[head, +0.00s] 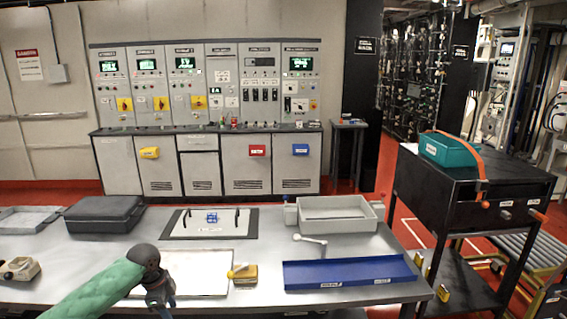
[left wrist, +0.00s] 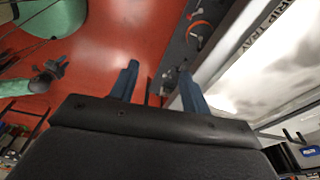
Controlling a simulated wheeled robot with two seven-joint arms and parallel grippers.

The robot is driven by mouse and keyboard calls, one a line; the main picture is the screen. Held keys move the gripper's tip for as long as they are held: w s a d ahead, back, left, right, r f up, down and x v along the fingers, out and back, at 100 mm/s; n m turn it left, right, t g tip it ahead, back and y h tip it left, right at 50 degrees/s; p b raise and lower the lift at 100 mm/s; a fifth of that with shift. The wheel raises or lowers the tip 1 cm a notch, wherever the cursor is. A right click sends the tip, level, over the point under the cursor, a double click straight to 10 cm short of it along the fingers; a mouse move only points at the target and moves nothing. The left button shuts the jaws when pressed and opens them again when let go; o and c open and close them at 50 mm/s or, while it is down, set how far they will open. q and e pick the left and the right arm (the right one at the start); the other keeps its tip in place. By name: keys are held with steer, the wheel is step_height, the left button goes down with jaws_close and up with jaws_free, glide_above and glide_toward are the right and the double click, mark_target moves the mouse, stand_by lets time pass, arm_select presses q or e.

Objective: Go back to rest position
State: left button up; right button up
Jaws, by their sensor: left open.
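My left gripper (head: 160,299) is at the end of the green-sleeved arm, low in the head view, over the near left part of the table (head: 65,262). In the left wrist view its two blue fingers (left wrist: 158,88) are spread apart with nothing between them. A green and dark arm at the left of that view appears to be my right one, with its gripper (left wrist: 56,70) small and its jaws unclear. The right gripper is not in the head view.
The table holds a black case (head: 104,213), a grey bin (head: 338,215), a blue tray (head: 350,273), a white panel (head: 205,276) and a yellow device (head: 243,275). A black cart (head: 480,180) with a teal toolbox (head: 448,149) stands right.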

arm_select(q)
steer(key=s+d+f+n, duration=0.2)
steer(key=s+d+f, duration=0.25)
steer(key=f, duration=0.55)
steer(key=s+d+f+n+t, duration=0.1)
steer(key=s+d+f+n, duration=0.3)
steer(key=f, duration=0.5)
steer(key=s+d+f+n, duration=0.1)
steer(key=s+d+f, duration=0.3)
steer(key=f, duration=0.6)
steer(key=s+d+f+n, duration=0.1)
steer(key=s+f+n, duration=0.1)
steer(key=s+f, duration=0.4)
steer(key=s+d+f+n+y, duration=0.1)
steer(key=s+f, duration=0.5)
steer(key=s, duration=0.8)
steer(key=s+d+f+n, duration=0.1)
steer(key=s+f+n, duration=0.3)
steer(key=s, duration=0.6)
step_height(320, 180, down, 2)
steer(key=shift+d+f, duration=0.1)
steer(key=shift+d, duration=0.2)
